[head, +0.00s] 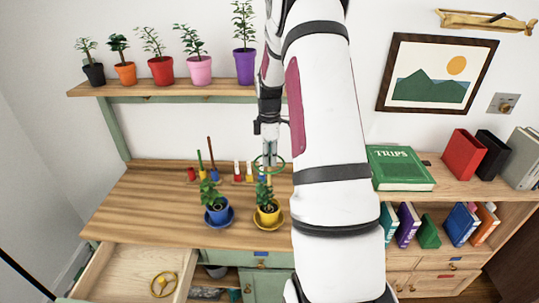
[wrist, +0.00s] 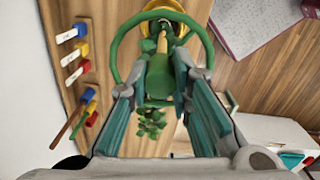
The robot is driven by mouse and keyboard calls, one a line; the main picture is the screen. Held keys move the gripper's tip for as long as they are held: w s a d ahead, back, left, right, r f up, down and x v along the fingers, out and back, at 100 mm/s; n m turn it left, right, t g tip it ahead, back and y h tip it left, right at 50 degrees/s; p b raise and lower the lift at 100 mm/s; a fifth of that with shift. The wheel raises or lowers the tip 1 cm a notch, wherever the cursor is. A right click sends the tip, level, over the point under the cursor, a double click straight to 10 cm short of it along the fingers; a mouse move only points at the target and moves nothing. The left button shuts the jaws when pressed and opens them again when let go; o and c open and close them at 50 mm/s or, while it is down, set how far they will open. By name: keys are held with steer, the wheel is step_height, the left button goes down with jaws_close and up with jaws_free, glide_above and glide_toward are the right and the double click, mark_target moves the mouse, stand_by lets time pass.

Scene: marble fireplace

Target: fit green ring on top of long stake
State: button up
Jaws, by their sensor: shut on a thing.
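My gripper (head: 268,150) is shut on the green ring (head: 281,163) by its green tab, seen between my fingers (wrist: 152,108) in the wrist view. The ring (wrist: 118,52) is held above the plant in the yellow pot (head: 268,216); a tan stick (wrist: 163,44) shows through it in the wrist view. Behind the blue pot, a long brown stake (head: 210,152) stands with a blue base, beside a shorter green stake (head: 199,158). The brown stake also shows at the wrist view's left (wrist: 68,125). Whether ring and plant touch is unclear.
A plant in a blue pot (head: 217,213) stands left of the yellow one. Short white-topped pegs (wrist: 68,36) line the desk's back. An open drawer (head: 122,274) holds a yellow ring (head: 163,284). The desk's left (head: 140,205) is clear; a shelf of plants (head: 180,86) is above.

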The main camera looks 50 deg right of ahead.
steer(key=shift+f, duration=0.2)
steer(key=o, duration=0.9)
steer(key=shift+o, duration=0.2)
steer(key=shift+r, duration=0.1)
step_height(320, 180, up, 12)
steer(key=shift+a, duration=0.15)
steer(key=shift+s, duration=0.1)
